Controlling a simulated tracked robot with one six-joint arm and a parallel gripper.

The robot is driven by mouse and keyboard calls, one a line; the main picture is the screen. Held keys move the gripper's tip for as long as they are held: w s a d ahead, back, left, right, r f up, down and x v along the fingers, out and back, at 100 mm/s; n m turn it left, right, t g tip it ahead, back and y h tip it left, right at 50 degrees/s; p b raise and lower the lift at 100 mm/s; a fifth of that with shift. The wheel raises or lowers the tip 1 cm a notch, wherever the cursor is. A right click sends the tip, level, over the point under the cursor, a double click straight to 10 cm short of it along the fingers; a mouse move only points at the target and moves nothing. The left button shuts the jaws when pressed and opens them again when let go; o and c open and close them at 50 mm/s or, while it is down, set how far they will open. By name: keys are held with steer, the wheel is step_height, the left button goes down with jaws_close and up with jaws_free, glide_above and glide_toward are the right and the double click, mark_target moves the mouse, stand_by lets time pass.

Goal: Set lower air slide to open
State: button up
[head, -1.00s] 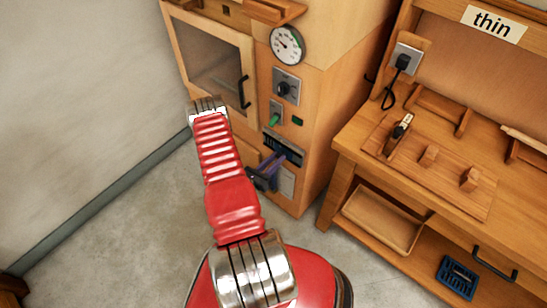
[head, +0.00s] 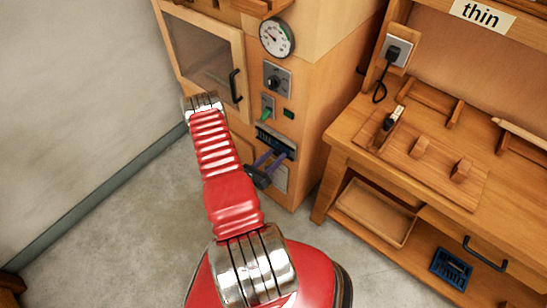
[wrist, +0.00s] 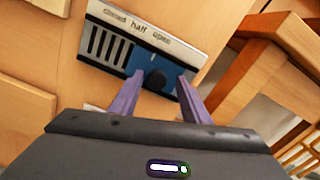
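The lower air slide (wrist: 140,48) is a grey panel lettered closed, half, open; it also shows low on the wooden cabinet in the head view (head: 276,141). Its black knob (wrist: 155,78) sits on a blue plate at the panel's right part, roughly under the word open. Dark vent slots are uncovered on the left. My gripper (wrist: 162,76) has its two purple fingers apart, one on each side of the knob, with the knob nearer the left finger. I cannot tell whether that finger touches it. In the head view my gripper (head: 270,163) is at the panel's lower edge.
A glass-fronted door (head: 200,55) is to the left. A wooden workbench (head: 345,140) stands close on the right. The floor on the left is clear.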

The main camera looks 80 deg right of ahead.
steer(key=shift+w, duration=0.15)
steer(key=shift+v, duration=0.8)
steer(key=v, duration=1.2)
steer(key=shift+a, duration=0.1)
